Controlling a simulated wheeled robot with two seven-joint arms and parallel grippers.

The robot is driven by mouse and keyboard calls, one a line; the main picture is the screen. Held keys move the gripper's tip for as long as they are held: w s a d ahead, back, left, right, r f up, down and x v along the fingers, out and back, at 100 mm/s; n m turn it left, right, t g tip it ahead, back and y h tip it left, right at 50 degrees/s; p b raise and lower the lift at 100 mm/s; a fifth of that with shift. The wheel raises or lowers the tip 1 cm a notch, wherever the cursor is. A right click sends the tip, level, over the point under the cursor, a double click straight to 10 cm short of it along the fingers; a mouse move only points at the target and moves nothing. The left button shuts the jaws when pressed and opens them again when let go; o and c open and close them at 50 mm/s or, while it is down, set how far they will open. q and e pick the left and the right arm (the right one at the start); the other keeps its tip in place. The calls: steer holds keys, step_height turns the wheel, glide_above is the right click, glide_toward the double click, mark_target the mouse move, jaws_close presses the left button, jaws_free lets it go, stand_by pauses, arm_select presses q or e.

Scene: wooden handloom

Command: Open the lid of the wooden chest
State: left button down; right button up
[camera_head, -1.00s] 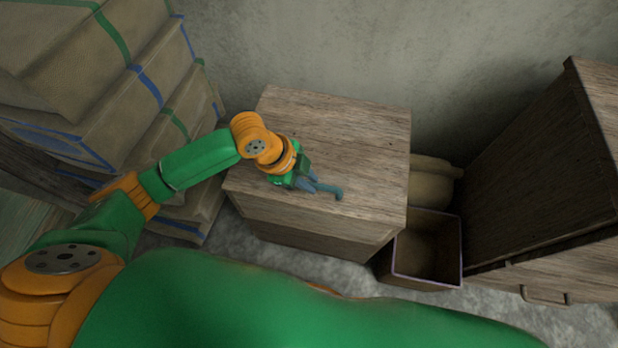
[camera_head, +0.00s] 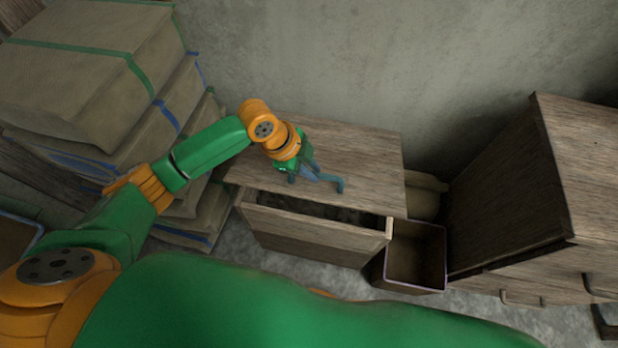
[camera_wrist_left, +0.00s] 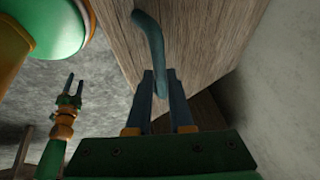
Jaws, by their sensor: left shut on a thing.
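The wooden chest (camera_head: 300,240) stands against the wall in the head view. Its lid (camera_head: 365,150) is tilted up at the front, with a dark gap (camera_head: 320,210) between it and the chest's rim. My left gripper (camera_head: 322,178) is over the lid, shut on the blue-grey handle (camera_head: 339,186). In the left wrist view the handle (camera_wrist_left: 150,40) runs down between the two fingers, and the lid (camera_wrist_left: 195,35) lies behind it. The fingers partly hide the grip. My right gripper (camera_wrist_left: 75,82) shows only in the left wrist view, fingers apart and empty, away from the chest.
Stacked wrapped bales (camera_head: 95,80) stand left of the chest. An open bin (camera_head: 416,262) stands close to its right, with a tan sack (camera_head: 425,195) behind. A wooden cabinet (camera_head: 505,195) is farther right. The wall (camera_head: 370,70) rises behind.

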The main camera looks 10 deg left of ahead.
arm_select(q)
steer(key=w+r+p, duration=0.3)
steer(key=w+r, duration=0.3)
steer(key=r, duration=0.2)
arm_select(e)
steer(key=r, duration=0.4)
steer(key=shift+w+d+r, duration=0.15)
steer(key=shift+d, duration=0.2)
arm_select(q)
steer(key=shift+w+a, duration=0.1)
